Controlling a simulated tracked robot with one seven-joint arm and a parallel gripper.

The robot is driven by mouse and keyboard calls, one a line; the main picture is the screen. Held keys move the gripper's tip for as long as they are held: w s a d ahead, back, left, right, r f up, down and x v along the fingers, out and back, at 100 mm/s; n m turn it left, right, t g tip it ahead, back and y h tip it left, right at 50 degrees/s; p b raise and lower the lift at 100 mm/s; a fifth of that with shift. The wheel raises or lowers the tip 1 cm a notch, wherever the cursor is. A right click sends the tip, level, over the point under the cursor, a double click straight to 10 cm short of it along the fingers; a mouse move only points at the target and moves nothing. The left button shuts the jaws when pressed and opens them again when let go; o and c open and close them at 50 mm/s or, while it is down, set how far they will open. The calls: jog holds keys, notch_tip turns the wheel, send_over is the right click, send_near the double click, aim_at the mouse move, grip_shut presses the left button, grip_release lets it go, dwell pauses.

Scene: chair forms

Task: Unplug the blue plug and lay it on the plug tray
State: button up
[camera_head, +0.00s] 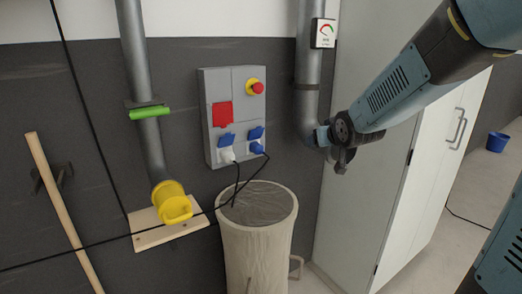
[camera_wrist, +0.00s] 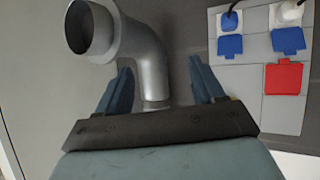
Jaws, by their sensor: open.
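The blue plug (camera_head: 257,148) sits in the lower right socket of the grey wall panel (camera_head: 218,88), under a raised blue cover, with a black cable hanging from it. My gripper (camera_head: 342,162) is to the right of the panel, in front of the grey pipe and apart from the plug. In the wrist view, my gripper (camera_wrist: 160,66) has its two fingers spread, with nothing held between them. I cannot make out a plug tray in either view.
A white plug (camera_head: 227,154) sits in the left socket. The grey pipe (camera_head: 307,75) runs down close to my gripper. A cloth-sided drum (camera_head: 257,245) stands below the panel, with cables crossing over it. A white cabinet (camera_head: 365,210) stands at the right.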

jog(key=w+a+f+n+t+y, duration=0.25)
jog(key=w+a+f, duration=0.25)
jog(key=w+a, duration=0.25)
jog(key=n+y, duration=0.2)
jog(key=y, duration=0.4)
send_near(263, 153)
jog(key=shift+m+t, duration=0.25)
jog(key=shift+x, duration=2.25)
jog(key=shift+w+f, duration=0.1)
jog(key=shift+x, duration=4.4)
jog(key=shift+a, duration=0.1)
grip_shut()
jog(key=shift+v, duration=3)
